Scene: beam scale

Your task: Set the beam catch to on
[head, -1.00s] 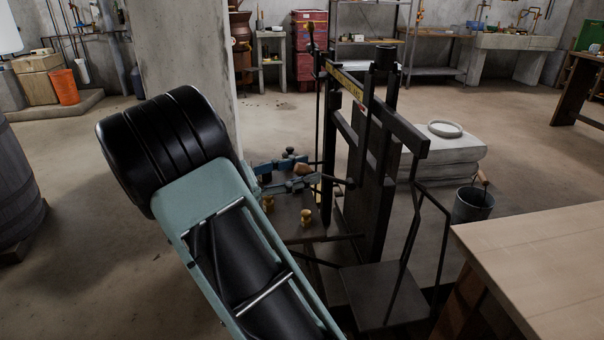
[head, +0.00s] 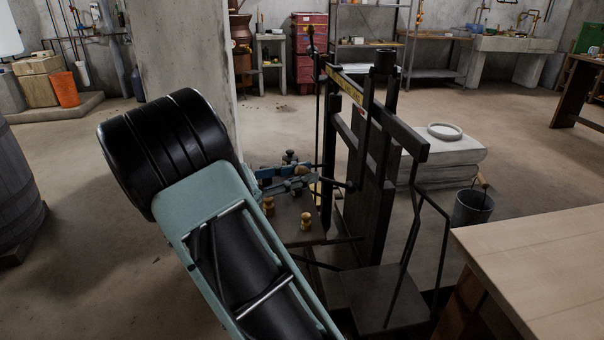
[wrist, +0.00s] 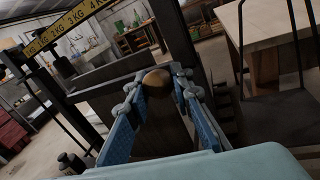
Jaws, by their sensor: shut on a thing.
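The beam scale (head: 378,170) is a dark frame standing at the middle of the head view. Its beam carries a yellow strip (head: 345,84) marked in kilograms, which also shows at the upper left of the wrist view (wrist: 62,28). The beam catch has a round wooden knob (wrist: 157,82) and a dark rod (head: 338,182) running toward the scale post. My gripper (wrist: 160,88) has blue fingers on both sides of the knob and is shut on it. In the head view my gripper (head: 300,180) is left of the post, and the fingers mostly hide the knob.
Brass weights (head: 306,221) stand on a dark surface below my gripper. A wooden table (head: 540,260) is at the right front, with a bucket (head: 473,207) behind it. A concrete pillar (head: 188,60) rises behind my arm. Floor at the left is open.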

